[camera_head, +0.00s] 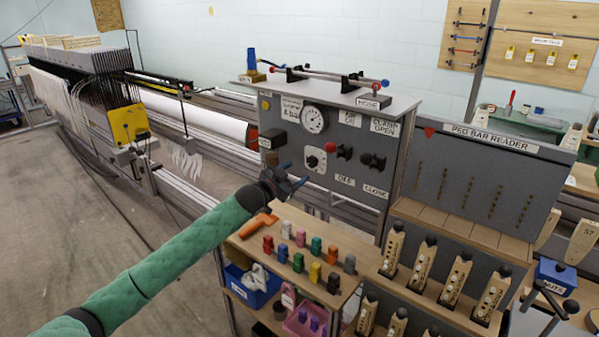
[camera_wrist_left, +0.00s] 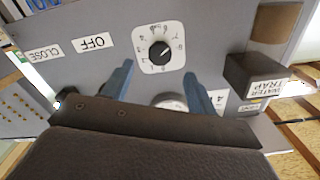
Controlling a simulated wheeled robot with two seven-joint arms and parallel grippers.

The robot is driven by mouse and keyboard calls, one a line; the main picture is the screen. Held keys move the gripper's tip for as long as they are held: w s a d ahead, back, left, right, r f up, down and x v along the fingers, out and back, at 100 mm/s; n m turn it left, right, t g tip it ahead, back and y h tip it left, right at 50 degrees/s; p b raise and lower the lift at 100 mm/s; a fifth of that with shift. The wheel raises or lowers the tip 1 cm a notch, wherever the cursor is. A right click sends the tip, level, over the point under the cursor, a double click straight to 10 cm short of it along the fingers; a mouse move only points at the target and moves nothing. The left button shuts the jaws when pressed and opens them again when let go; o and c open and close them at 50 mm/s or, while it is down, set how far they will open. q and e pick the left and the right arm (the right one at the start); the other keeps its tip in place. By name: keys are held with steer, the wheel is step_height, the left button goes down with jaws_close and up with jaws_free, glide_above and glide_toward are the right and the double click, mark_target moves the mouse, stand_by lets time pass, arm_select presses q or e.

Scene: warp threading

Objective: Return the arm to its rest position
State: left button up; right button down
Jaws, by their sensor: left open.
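My left arm, in a green sleeve, reaches in from the lower left in the head view. Its gripper (camera_head: 290,183) is open and empty, a little in front of the grey control panel (camera_head: 374,187). In the left wrist view the two blue fingers (camera_wrist_left: 160,92) stand apart, with a black rotary knob (camera_wrist_left: 159,51) on a white dial plate showing between and beyond them. The fingers look apart from the knob. The same knob (camera_head: 312,161) shows in the head view just above the gripper. My right gripper is not in view.
Below the gripper, a wooden shelf (camera_head: 262,233) holds several coloured pegs and an orange-handled tool (camera_head: 258,225). The peg bar reader (camera_head: 478,182) stands to the right. A loom (camera_head: 130,110) stands at the left. Open floor (camera_head: 60,220) lies left of my arm.

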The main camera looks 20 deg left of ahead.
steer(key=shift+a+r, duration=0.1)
arm_select(q)
steer(key=s+d+f+n+g+y, duration=0.1)
steer(key=s+d+f+g, duration=0.4)
steer(key=s+f, duration=0.5)
steer(key=s+d+f+n+g+y, duration=0.2)
steer(key=s+d+f+g, duration=0.3)
steer(key=s, duration=2.4)
steer(key=s+d+f+n+g+y, duration=0.1)
steer(key=s+d+f+n+g, duration=0.2)
steer(key=s+f, duration=1.4)
steer(key=s+d+g, duration=0.1)
steer(key=s+d, duration=0.1)
steer(key=d, duration=0.1)
steer(key=shift+s+d+g+p, duration=0.3)
steer(key=shift+d+g, duration=0.05)
steer(key=shift+g, duration=0.05)
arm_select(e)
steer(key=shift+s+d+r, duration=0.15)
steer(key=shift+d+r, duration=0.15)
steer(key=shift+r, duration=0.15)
arm_select(q)
steer(key=shift+f, duration=0.1)
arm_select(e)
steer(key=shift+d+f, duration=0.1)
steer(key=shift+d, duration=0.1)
